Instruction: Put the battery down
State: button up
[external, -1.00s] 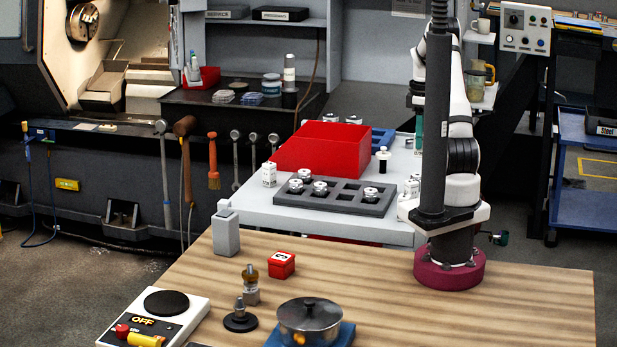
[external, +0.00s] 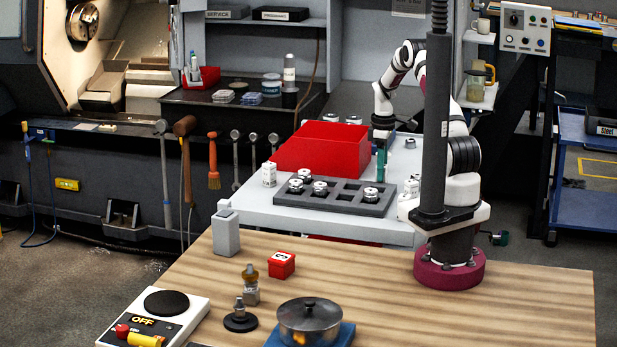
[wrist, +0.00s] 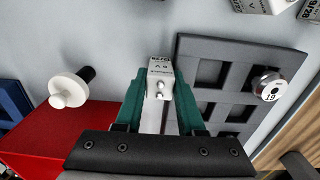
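The battery (wrist: 160,78) is a small white block with two terminals, seen in the wrist view between the green fingertips of my gripper (wrist: 160,92). The fingers look closed on its sides. In the external view my gripper (external: 381,160) is low over the grey table (external: 310,220), right of the red bin and behind the dark tray. The battery is mostly hidden there by the finger. Whether its bottom touches the table is hard to tell.
The red bin (external: 322,150) stands beside my gripper. The dark tray (wrist: 225,50) holds several round metal parts. A black and white peg (wrist: 70,88) stands left in the wrist view. White blocks (wrist: 265,5) stand at its top right.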

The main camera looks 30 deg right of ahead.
jog(key=o, duration=0.4)
jog(key=shift+r, duration=0.1)
notch_tip(320, 180, up, 12)
jog(key=s+a+r+m, duration=0.3)
jog(key=s+a+r, duration=0.1)
jog(key=s, duration=0.3)
jog(key=s+a+r+m, duration=0.3)
jog(key=s+a+r, duration=0.1)
jog(key=s, duration=0.2)
jog(key=s+a+f+m+y, duration=0.1)
jog(key=s+a+m, duration=0.2)
jog(key=s, duration=0.7)
jog(key=s+a+f+m, duration=0.2)
jog(key=s+m, duration=0.3)
jog(key=s, duration=0.6)
jog(key=shift+a+m+y, duration=0.3)
jog(key=shift+a+y, duration=0.1)
jog(key=shift+a, duration=0.3)
